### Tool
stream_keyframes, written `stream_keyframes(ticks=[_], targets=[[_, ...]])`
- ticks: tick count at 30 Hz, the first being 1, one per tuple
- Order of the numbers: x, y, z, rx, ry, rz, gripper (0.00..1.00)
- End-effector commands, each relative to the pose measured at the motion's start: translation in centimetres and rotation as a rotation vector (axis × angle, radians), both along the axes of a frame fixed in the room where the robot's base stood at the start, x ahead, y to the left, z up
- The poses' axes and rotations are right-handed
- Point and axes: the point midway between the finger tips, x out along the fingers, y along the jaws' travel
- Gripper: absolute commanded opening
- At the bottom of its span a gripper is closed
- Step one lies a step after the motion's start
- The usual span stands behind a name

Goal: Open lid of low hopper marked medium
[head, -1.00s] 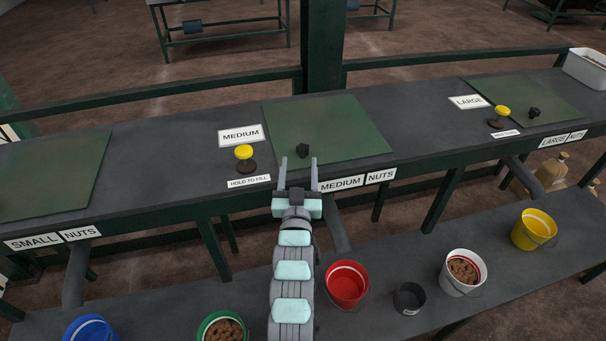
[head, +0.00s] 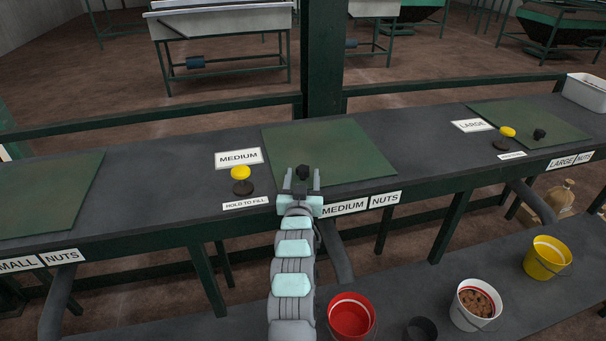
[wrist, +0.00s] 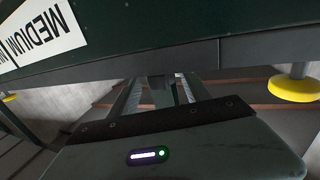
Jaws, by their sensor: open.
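The medium hopper's lid (head: 328,150) is a flat green panel lying shut on the dark counter, behind the MEDIUM NUTS label (head: 345,207). Its small black knob (head: 303,172) stands near the lid's front edge. My gripper (head: 302,182) is open and empty, its fingers pointing toward the knob in the head view. The knob appears between or just beyond the fingertips; I cannot tell whether they touch. The knob is not recognisable there.
A yellow button (head: 240,173) on a dark base stands left of the lid, by the MEDIUM sign (head: 238,158). A green post (head: 323,60) rises behind the counter. Red (head: 351,315), white (head: 478,300) and yellow (head: 547,257) buckets stand on the lower shelf.

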Motion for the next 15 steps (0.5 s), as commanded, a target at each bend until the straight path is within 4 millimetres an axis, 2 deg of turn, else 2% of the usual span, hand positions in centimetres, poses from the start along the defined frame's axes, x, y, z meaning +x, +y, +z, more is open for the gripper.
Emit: stream_keyframes(ticks=[6,15], targets=[[2.0,0.0,-0.1,0.000,0.002,0.000,0.56],[2.5,0.0,0.1,0.000,-0.002,0.000,0.56]])
